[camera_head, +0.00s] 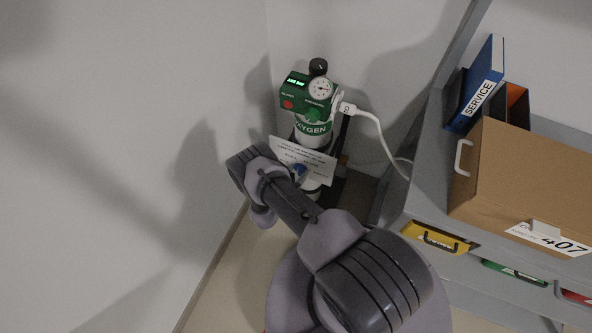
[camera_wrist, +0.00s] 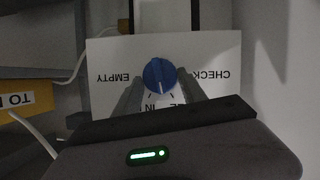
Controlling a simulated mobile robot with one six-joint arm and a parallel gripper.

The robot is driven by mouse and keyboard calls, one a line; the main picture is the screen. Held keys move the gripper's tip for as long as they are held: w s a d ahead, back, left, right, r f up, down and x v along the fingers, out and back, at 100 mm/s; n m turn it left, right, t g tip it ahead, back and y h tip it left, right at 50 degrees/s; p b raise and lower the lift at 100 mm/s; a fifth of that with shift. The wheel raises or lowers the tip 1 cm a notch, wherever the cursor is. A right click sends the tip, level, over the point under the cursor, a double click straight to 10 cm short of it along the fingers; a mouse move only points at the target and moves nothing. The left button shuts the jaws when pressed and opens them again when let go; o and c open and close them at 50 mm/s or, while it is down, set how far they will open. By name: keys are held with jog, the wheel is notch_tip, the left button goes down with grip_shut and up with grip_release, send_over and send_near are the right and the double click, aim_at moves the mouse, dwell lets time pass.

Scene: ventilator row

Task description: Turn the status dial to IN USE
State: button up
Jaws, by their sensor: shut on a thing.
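The blue status dial (camera_wrist: 158,72) sits in the middle of a white card (camera_wrist: 218,50) in the wrist view. The card reads EMPTY at the left and CHECK at the right; lettering including IN shows below the dial, partly covered by my gripper. A white line on the dial points down towards that lower lettering. My gripper (camera_wrist: 160,82) is shut on the dial, one finger at each side. In the head view the card (camera_head: 318,164) hangs on the green-topped oxygen cylinder (camera_head: 313,128), with a bit of the blue dial (camera_head: 300,170) showing beside my arm.
A pressure gauge (camera_head: 320,88) and a white hose (camera_head: 378,128) are on top of the cylinder. At the right, a grey shelf unit (camera_head: 425,160) holds a cardboard box (camera_head: 520,185) and a blue SERVICE binder (camera_head: 478,85). Bare walls stand at the left and behind.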

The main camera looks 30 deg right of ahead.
jog(key=m+p, duration=0.1)
jog(key=m+t+y+p, duration=0.1)
jog(key=m+p, duration=0.1)
jog(key=shift+s+d+r+t, duration=0.1)
jog(key=shift+s+d+t, duration=0.1)
jog(key=shift+s+t, duration=0.1)
jog(key=shift+s+d+f+m+t+y+p, duration=0.1)
jog(key=shift+f+m+t+y+p, duration=0.15)
jog(key=shift+m+t+y, duration=0.6)
jog(key=shift+m+h, duration=0.35)
jog(key=shift+r, duration=0.1)
jog(key=o, duration=1.4)
jog(key=shift+c, duration=0.2)
